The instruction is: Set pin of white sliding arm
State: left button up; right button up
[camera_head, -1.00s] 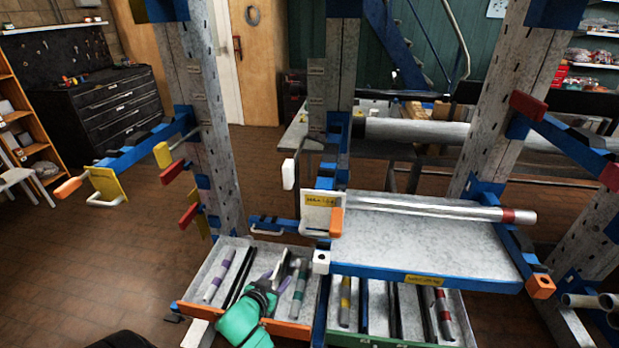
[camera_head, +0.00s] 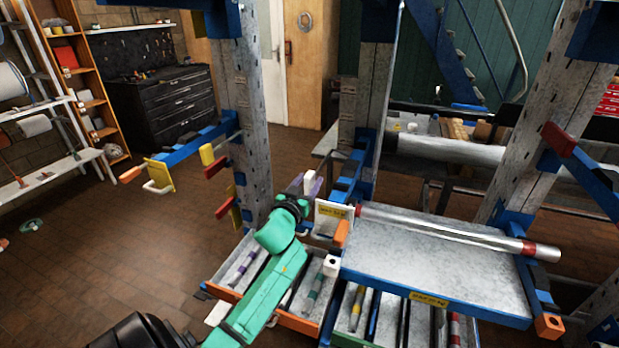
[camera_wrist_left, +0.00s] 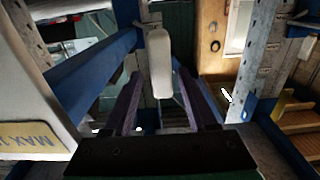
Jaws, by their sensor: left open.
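A white rounded grip (camera_wrist_left: 160,62) stands upright in the left wrist view, between the tips of my left gripper (camera_wrist_left: 160,100). The purple fingers are spread on either side of it; contact cannot be told. In the head view my left gripper (camera_head: 312,185) is raised beside the middle post and largely covers that grip. A blue arm (camera_head: 349,178) of the rack extends from the post just right of it. A white plate with a yellow label (camera_head: 334,212) hangs below right; its edge also shows in the wrist view (camera_wrist_left: 30,120). My right gripper is out of view.
A grey shelf (camera_head: 430,262) with a metal tube (camera_head: 450,228) on it lies to the right. A drawer (camera_head: 234,262) with coloured rods is below my left arm. Another blue arm (camera_head: 195,146) with a yellow plate is at left.

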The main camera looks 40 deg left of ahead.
pick_arm(q)
jog(key=shift+w+a, duration=0.4)
jog(key=shift+w, duration=0.05)
jog(key=shift+d, duration=0.15)
jog(key=c, duration=0.6)
grip_shut()
jog(key=shift+f, duration=0.1)
